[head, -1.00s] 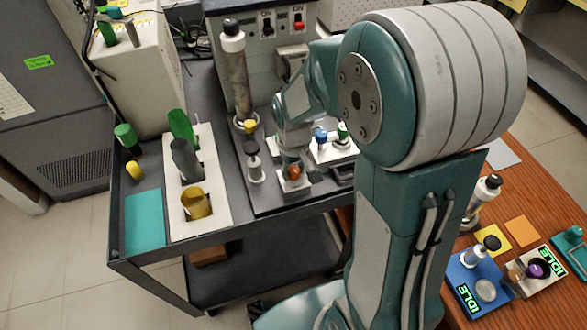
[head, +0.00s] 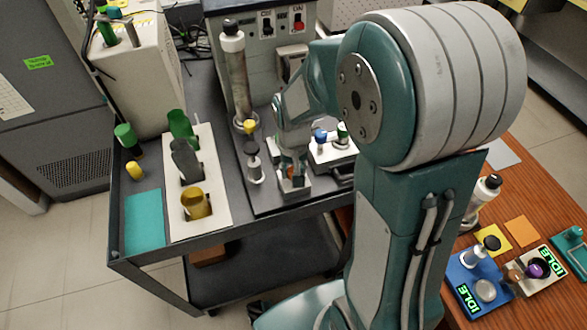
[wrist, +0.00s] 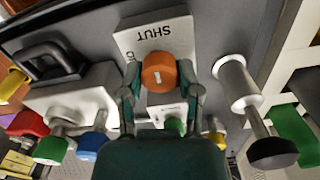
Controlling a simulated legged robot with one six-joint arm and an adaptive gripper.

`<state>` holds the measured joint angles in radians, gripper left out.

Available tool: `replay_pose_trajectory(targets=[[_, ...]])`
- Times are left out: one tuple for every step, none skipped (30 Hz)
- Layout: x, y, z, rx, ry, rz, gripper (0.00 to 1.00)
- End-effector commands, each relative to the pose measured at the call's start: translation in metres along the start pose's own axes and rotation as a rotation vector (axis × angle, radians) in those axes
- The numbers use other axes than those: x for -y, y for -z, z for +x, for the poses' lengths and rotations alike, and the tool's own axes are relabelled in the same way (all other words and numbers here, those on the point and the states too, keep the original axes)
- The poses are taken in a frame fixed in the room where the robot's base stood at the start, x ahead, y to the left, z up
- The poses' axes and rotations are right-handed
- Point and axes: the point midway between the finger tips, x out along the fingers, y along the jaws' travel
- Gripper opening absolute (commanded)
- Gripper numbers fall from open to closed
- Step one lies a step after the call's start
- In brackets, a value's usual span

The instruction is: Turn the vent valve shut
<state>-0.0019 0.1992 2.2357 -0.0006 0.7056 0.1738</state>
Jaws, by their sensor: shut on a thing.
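The vent valve has an orange round knob (wrist: 159,74) with a short white mark on its top. It sits on a white plate (wrist: 150,33) with the word SHUT, upside down in the wrist view; another word is mostly hidden. My gripper (wrist: 160,80) has one finger on each side of the knob and is shut on it. In the head view my gripper (head: 292,170) is low over the valve's base (head: 293,187) at the front of the cart, and covers most of the knob.
A black-topped grey plunger (head: 254,168) stands close to the left of the valve. A tall cylinder column (head: 237,80) rises behind it. A white block with coloured knobs (head: 333,150) is close on the right. A white rack (head: 217,187) holds coloured scoops farther left.

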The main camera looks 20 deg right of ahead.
Motion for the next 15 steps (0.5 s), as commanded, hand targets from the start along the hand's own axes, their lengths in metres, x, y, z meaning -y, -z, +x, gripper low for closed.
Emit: replay_pose_trajectory(targets=[[0.0002,-0.0015,0.0015,0.005,0.001,0.003,0.0],[0.0002,-0.0015,0.0015,0.005,0.001,0.003,0.0],[0.0002,-0.0015,0.0015,0.005,0.001,0.003,0.0],[0.0002,-0.0015,0.0015,0.005,0.001,0.003,0.0],[0.0002,-0.0015,0.0015,0.005,0.001,0.003,0.0],[0.0002,-0.0016,0.0016,0.006,0.001,0.003,0.58],[0.0002,-0.0015,0.0015,0.005,0.001,0.002,0.72],[0.0002,-0.0015,0.0014,0.005,0.0,0.002,0.79],[0.0002,-0.0013,0.0012,0.005,0.0,0.002,0.79],[0.0002,-0.0012,0.0011,0.004,0.0,0.002,0.79],[0.0002,-0.0011,0.001,0.004,0.0,0.001,0.79],[0.0001,-0.0009,0.0009,0.003,0.0,0.001,0.79],[0.0001,-0.0009,0.0008,0.003,0.0,0.001,0.79],[0.0001,-0.0008,0.0007,0.003,0.0,0.001,0.79],[0.0001,-0.0007,0.0006,0.003,0.0,0.001,0.79]])
